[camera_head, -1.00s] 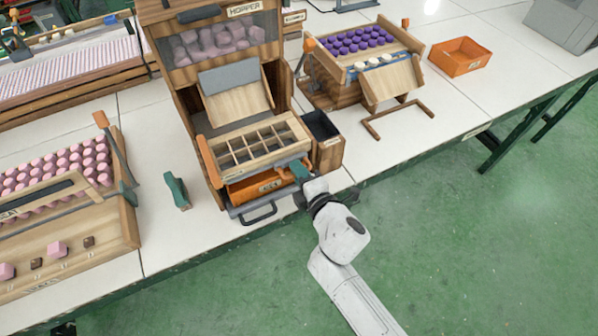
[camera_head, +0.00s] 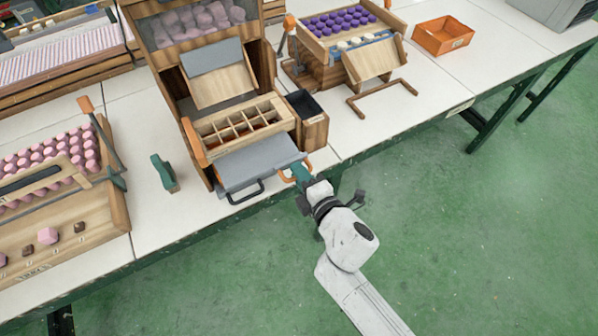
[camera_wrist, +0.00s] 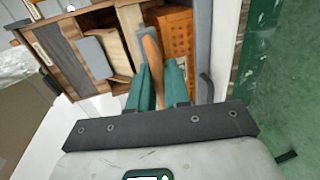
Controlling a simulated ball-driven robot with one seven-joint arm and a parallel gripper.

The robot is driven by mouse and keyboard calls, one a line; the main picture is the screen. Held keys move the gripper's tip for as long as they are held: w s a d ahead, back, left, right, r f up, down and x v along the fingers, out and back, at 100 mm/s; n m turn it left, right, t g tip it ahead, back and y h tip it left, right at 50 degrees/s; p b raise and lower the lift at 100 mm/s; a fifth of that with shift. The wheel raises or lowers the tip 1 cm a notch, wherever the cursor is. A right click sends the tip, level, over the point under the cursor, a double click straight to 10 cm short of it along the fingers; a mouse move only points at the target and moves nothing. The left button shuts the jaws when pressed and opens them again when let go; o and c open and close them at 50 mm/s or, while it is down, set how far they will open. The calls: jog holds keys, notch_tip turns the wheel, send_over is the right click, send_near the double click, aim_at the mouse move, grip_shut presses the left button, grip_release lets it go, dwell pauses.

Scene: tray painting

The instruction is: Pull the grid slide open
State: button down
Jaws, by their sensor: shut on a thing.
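The wooden grid (camera_head: 240,122) of open compartments sits under the hopper at the centre of the head view. A flat grey slide plate (camera_head: 255,163) sticks out in front of it, above a dark pull handle (camera_head: 246,192). My gripper (camera_head: 296,174) is at the plate's right front corner, shut on an orange handle (camera_head: 285,178). In the wrist view the teal fingers of my gripper (camera_wrist: 155,85) stand on both sides of this orange-brown handle (camera_wrist: 152,55). An orange tray (camera_wrist: 176,35) shows beside it there; in the head view the plate hides it.
A small dark bin (camera_head: 304,104) stands right of the grid. A green-handled tool (camera_head: 165,173) stands on the white table to the left. A tray of pink pieces (camera_head: 60,200) is further left, a purple-filled rack (camera_head: 340,30) at the back right. The floor in front is clear.

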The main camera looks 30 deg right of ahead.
jog(key=c, duration=1.3)
grip_release()
jog(key=shift+s, duration=0.2)
jog(key=b+v, duration=0.1)
jog(key=v, duration=0.9)
jog(key=shift+s+b, duration=0.3)
jog(key=shift+s, duration=0.1)
jog(key=s+d+f+m+g+h, duration=0.35)
jog(key=d+m+g, duration=0.25)
jog(key=d+m, duration=0.4)
jog(key=s+a+f+m+g+y, duration=0.2)
jog(key=s+f+m+g, duration=0.3)
jog(key=s+m+g, duration=0.3)
jog(key=s+y, duration=0.1)
jog(key=s, duration=0.2)
jog(key=shift+s+a+g, duration=0.2)
jog(key=shift+s+g, duration=0.1)
jog(key=shift+s, duration=0.05)
